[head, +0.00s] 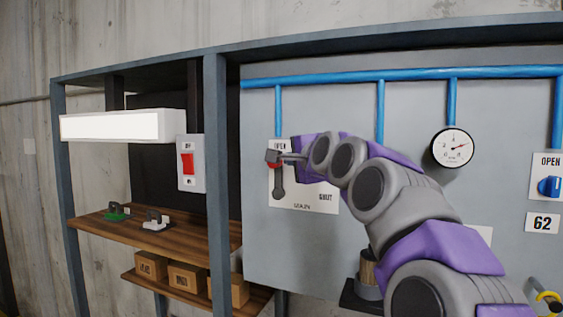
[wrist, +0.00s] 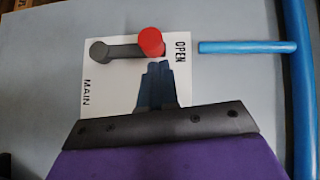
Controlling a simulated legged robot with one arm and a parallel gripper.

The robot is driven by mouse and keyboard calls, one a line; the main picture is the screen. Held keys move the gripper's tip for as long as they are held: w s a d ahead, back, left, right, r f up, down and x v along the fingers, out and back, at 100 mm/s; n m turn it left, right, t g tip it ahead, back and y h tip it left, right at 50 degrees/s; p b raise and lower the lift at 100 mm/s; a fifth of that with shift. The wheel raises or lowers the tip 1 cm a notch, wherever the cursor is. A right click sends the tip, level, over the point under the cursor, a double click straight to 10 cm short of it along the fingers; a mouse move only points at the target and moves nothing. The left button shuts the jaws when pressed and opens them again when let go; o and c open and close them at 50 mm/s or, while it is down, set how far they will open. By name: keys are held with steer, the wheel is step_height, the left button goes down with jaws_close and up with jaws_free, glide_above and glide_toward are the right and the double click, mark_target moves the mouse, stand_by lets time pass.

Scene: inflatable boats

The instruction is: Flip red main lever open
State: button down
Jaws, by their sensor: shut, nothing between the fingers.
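The main lever has a red knob (wrist: 151,41) and a dark grey arm on a white plate (wrist: 100,73) marked MAIN and OPEN. In the head view the lever (head: 278,186) stands upright, its red knob at the top beside OPEN; SHUT is at the plate's right. My gripper (wrist: 157,64) is shut and empty, its fingertips right beside the knob; I cannot tell if they touch. In the head view my gripper (head: 284,157) reaches the knob from the right and partly hides it and the plate.
Blue pipes (head: 400,73) run across the grey panel. A pressure gauge (head: 452,148) and a blue OPEN knob (head: 549,186) are at right. At left are a red rocker switch (head: 187,163), a lamp (head: 110,126) and a wooden shelf (head: 190,233) with small items and boxes below.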

steer(key=r+b+v, duration=0.1)
steer(key=b+v, duration=0.1)
steer(key=v, duration=1)
steer(key=shift+w+d, duration=0.25)
steer(key=shift+d, duration=0.05)
steer(key=shift+f, duration=0.1)
steer(key=s+f+n+g+h+b, duration=0.1)
steer(key=s+f+n+g+b, duration=0.2)
steer(key=f, duration=1.1)
steer(key=s+f+n+g+h+b, duration=0.25)
steer(key=s+f+b, duration=0.3)
steer(key=f, duration=0.85)
steer(key=s+f+n+g+b, duration=0.2)
steer(key=s+f+g+b, duration=0.15)
steer(key=f, duration=1.05)
steer(key=s+d+f+n+g+h+b, duration=0.1)
steer(key=s+d+f+g+b, duration=0.1)
steer(key=s+f, duration=0.7)
steer(key=s+d+f+n+g+h+b, duration=0.1)
steer(key=s+d+f+n+g+b, duration=0.1)
steer(key=s+f, duration=0.7)
steer(key=s+d+f+n+g+h+b, duration=0.1)
steer(key=s+d+f+g+b, duration=0.3)
steer(key=s+f, duration=0.5)
step_height(320, 180, down, 4)
steer(key=shift+s+d+f+b, duration=0.2)
steer(key=shift+s+d+b, duration=0.2)
steer(key=shift+d+b, duration=0.4)
